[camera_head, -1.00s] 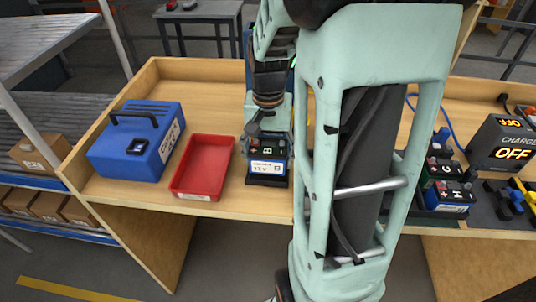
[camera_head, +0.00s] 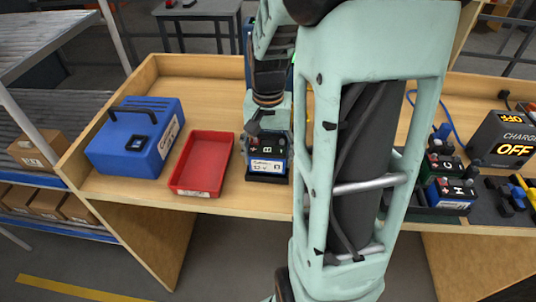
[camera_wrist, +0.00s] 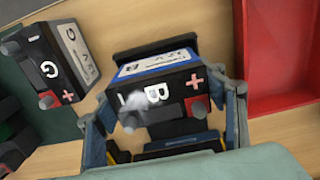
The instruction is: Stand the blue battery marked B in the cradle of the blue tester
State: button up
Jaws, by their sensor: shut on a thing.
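The blue battery marked B (camera_head: 267,163) is upright at the bench's front, right of a red tray. Its blue-white label faces the front edge and its top shows B and a red plus in the wrist view (camera_wrist: 155,93). My gripper (camera_head: 267,130) is shut on it, with a finger on either side in the wrist view (camera_wrist: 165,118). A black base or lip (camera_wrist: 150,49) shows just beyond the battery; I cannot tell whether the battery rests fully in it. A blue upright part (camera_head: 247,42), perhaps the tester, is mostly hidden behind my arm.
The red tray (camera_head: 178,190) is empty. A blue box with a black handle (camera_head: 135,140) stands left of it. Batteries G (camera_head: 440,163) and H (camera_head: 452,190) stand at right by the charger (camera_head: 505,140), which reads OFF. My arm hides the bench's middle.

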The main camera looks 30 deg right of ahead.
jog(key=shift+f+b, duration=0.6)
jog(key=shift+f, duration=0.3)
jog(key=o, duration=1.4)
notch_tip(320, 180, up, 12)
jog(key=shift+r, duration=0.1)
